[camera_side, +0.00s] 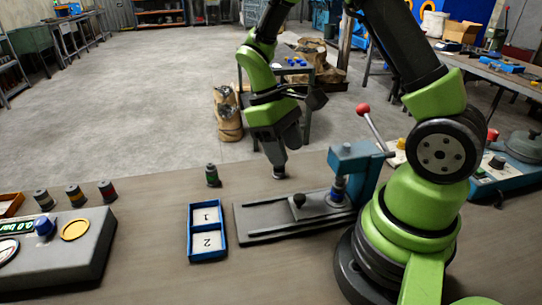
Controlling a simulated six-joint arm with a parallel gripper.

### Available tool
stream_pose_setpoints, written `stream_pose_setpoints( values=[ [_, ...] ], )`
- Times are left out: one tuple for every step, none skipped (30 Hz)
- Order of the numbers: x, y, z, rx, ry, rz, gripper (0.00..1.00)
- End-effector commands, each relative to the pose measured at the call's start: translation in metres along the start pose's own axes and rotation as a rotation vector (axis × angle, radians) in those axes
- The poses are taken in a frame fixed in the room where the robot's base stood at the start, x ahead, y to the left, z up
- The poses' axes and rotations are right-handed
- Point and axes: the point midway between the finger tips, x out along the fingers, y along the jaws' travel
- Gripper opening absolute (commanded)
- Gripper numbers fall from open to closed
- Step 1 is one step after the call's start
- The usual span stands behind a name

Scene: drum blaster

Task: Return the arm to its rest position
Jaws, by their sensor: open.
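My gripper (277,160) points down over the rear part of the table (150,190), behind the blue lever press (350,165). Its jaws are open, though the gap between the fingers is hard to see from here. A small grey piece shows at its tips; I cannot tell whether it is a separate object or part of the gripper. My arm is bent, reaching from the base at the right out to the left.
A green-banded cylinder (212,175) stands left of my gripper, behind a blue tray (190,232) with slots marked 1 and 2. Several banded cylinders (75,196) stand behind a grey control box (60,255). A red-knobbed lever (372,125) rises near my arm.

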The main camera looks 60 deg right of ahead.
Motion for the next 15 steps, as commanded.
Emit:
stream_pose_setpoints(
  values=[
    [-0.008,-0.002,0.002,0.009,0.032,-0.001,0.51],
    [-0.014,-0.004,0.004,0.016,0.055,-0.002,0.51],
    [-0.024,-0.007,0.008,0.030,0.093,-0.004,0.51],
    [-0.032,-0.010,0.012,0.042,0.126,-0.008,0.51],
    [-0.041,-0.013,0.016,0.055,0.163,-0.013,0.51],
    [-0.052,-0.017,0.022,0.074,0.215,-0.021,0.51],
    [-0.060,-0.020,0.028,0.088,0.256,-0.029,0.51],
    [-0.068,-0.024,0.034,0.102,0.295,-0.038,0.51],
    [-0.078,-0.028,0.042,0.120,0.348,-0.051,0.51],
    [-0.085,-0.032,0.048,0.133,0.389,-0.062,0.51],
    [-0.091,-0.035,0.054,0.147,0.427,-0.074,0.51],
    [-0.098,-0.039,0.063,0.163,0.479,-0.092,0.51],
    [-0.103,-0.042,0.070,0.173,0.518,-0.106,0.51],
    [-0.108,-0.046,0.076,0.185,0.557,-0.121,0.51],
    [-0.114,-0.050,0.086,0.199,0.608,-0.143,0.51]
  ],
)
